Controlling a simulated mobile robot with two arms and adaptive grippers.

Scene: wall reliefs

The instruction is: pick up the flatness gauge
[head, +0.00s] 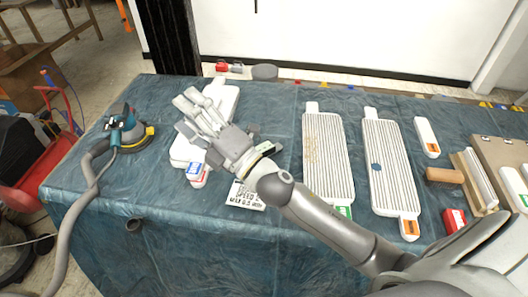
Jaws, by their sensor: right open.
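I cannot tell for sure which thing is the flatness gauge. My right gripper (197,117) reaches in from the lower right, over the left half of the blue-covered table (255,255), its fingers spread open. White pieces (228,100) lie under and behind its fingers, partly hidden by them. Small blue-and-white and red-and-white blocks (195,170) sit just in front of them. A white card with black print (245,197) lies below the wrist. No object shows between the fingers; contact with the white pieces cannot be told. My left gripper is not in view.
Two long ribbed white boards (328,160) (388,165) lie right of the gripper. A sander (127,132) with a grey hose (92,185) is at the left. A wooden roller (444,175) and red box (454,219) lie at the right. Cloth before the card is clear.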

